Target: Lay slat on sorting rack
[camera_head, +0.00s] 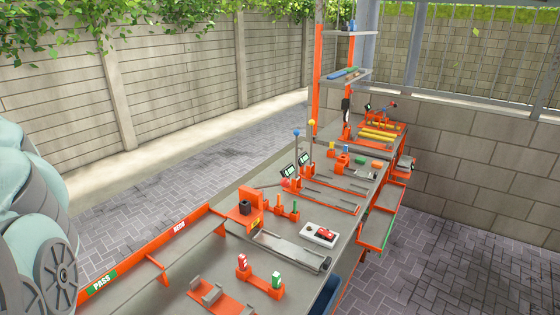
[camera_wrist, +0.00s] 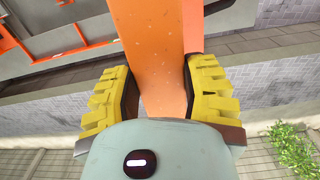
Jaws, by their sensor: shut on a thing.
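My gripper (camera_wrist: 155,82) shows in the wrist view with its two ribbed yellow fingers closed on either side of an orange slat (camera_wrist: 158,40). The slat runs from between the fingers up past the top edge of the picture; its far end is out of view. The slat and gripper do not show in the head view. The long orange rail with a green PASS label and a red label, which looks like the sorting rack (camera_head: 130,264), runs along the left edge of the bench in the head view. Its bays between orange dividers look empty.
A shelf tower (camera_head: 345,75) stands at the back. Paved floor left of the bench is clear.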

